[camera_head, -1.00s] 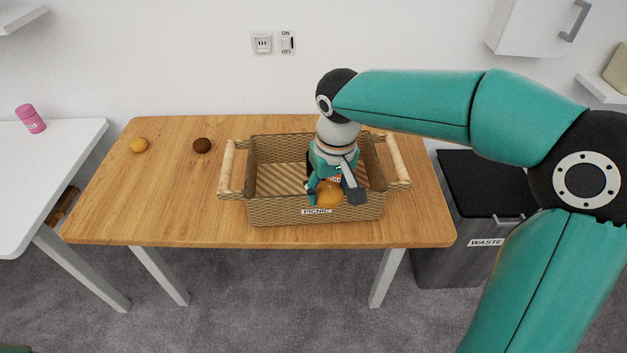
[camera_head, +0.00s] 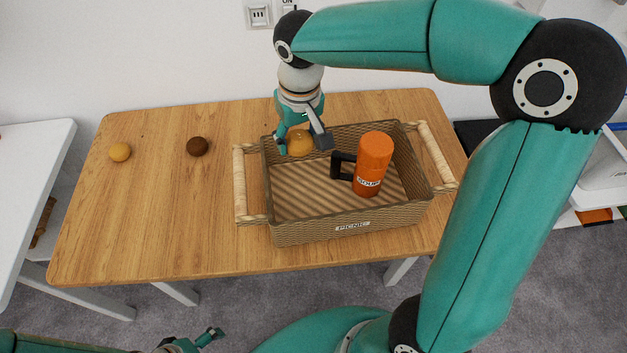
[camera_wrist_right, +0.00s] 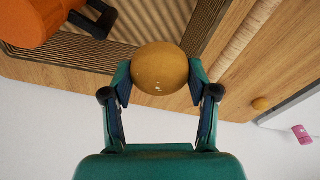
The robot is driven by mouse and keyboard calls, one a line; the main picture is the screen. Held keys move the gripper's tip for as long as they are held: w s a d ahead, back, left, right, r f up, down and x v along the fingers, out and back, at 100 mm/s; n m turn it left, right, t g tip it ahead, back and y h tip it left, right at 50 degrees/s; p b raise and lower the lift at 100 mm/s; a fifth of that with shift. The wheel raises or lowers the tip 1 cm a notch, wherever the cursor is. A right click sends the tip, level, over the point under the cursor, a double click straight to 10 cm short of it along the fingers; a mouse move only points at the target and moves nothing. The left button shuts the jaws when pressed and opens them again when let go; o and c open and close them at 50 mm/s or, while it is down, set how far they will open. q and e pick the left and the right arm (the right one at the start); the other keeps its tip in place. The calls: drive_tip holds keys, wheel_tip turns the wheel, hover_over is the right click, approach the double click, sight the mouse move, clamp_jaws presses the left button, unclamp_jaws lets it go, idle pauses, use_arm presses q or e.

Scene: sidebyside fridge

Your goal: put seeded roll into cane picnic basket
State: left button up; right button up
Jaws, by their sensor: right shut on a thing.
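The seeded roll (camera_head: 300,143), golden brown with a few pale specks, is held in my right gripper (camera_head: 305,146). In the wrist view the roll (camera_wrist_right: 160,82) sits between both fingertips of the right gripper (camera_wrist_right: 160,88). The cane picnic basket (camera_head: 352,231) stands on the wooden table, with its open top facing up. In the head view the roll appears at the basket's back rim, left of centre; its height above it is unclear. The basket rim (camera_wrist_right: 203,28) also shows in the wrist view. My left gripper (camera_head: 208,338) is low at the bottom edge, small and partly cut off.
An orange flask (camera_head: 373,160) with a black handle stands in the basket's right part; the left part is bare. A yellow roll (camera_head: 120,152) and a dark brown roll (camera_head: 197,147) lie on the wooden table (camera_head: 150,220). A white table (camera_head: 30,180) is at left.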

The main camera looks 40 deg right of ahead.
hover_over(303, 196)
wheel_tip(303, 196, down, 14)
drive_tip(key=shift+s+f, duration=0.1)
drive_tip(key=shift+f+b, duration=0.3)
drive_tip(key=shift+f, duration=1.9)
drive_tip(key=shift+s, duration=0.1)
drive_tip(key=o, duration=1.1)
drive_tip(key=shift+o, duration=0.2)
